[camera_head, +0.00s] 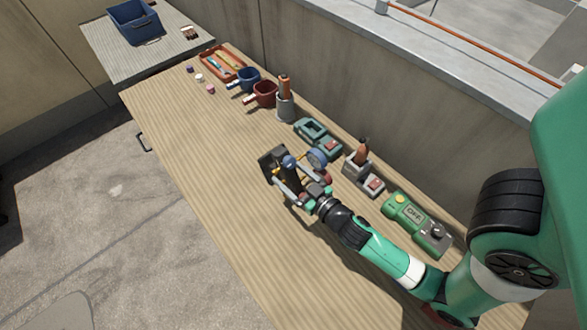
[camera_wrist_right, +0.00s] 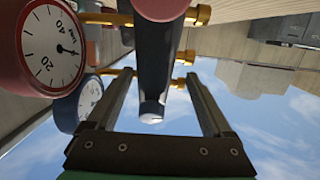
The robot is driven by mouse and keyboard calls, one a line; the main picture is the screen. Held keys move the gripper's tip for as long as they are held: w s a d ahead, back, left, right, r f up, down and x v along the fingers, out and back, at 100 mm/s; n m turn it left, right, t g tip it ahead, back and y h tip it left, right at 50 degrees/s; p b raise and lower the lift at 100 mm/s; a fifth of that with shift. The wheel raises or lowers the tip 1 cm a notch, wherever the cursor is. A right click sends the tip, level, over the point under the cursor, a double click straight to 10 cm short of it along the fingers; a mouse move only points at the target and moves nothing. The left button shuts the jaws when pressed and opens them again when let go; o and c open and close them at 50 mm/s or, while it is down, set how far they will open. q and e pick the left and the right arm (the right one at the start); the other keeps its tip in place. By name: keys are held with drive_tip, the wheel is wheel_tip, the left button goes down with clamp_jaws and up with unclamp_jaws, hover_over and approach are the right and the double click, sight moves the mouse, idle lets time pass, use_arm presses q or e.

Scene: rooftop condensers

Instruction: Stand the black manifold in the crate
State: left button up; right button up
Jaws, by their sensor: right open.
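The black manifold (camera_head: 292,183) is at the middle of the wooden bench, partly hidden by my right gripper. In the right wrist view its dark bar (camera_wrist_right: 157,62) carries brass fittings, a red gauge (camera_wrist_right: 52,45) and a blue gauge (camera_wrist_right: 90,97). My right gripper (camera_head: 291,178) is at the manifold, its fingers open. In the wrist view the bar shows between the two fingers (camera_wrist_right: 158,88), with gaps at both sides; no grip shows. The blue crate (camera_head: 139,27) stands on the far grey table at upper left. My left gripper is out of view.
Along the wall side stand a red tray (camera_head: 222,64), blue mug (camera_head: 247,79), red mug (camera_head: 263,94), grey holder (camera_head: 285,106), green tool (camera_head: 318,139), grey block (camera_head: 363,180) and green "OFF" box (camera_head: 416,224). The bench's left front (camera_head: 190,165) is clear.

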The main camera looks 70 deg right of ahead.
drive_tip(key=shift+w+d, duration=0.15)
drive_tip(key=x, duration=0.1)
drive_tip(key=p+x, duration=0.1)
drive_tip(key=x, duration=0.2)
drive_tip(key=shift+s+d+f+p, duration=0.25)
drive_tip(key=shift+p, duration=0.1)
drive_tip(key=shift+w+d+f, duration=0.2)
drive_tip(key=shift+w, duration=0.2)
drive_tip(key=shift+s, duration=0.1)
drive_tip(key=shift+c, duration=0.4)
clamp_jaws()
drive_tip(key=shift+r, duration=0.2)
drive_tip(key=shift+a, duration=0.1)
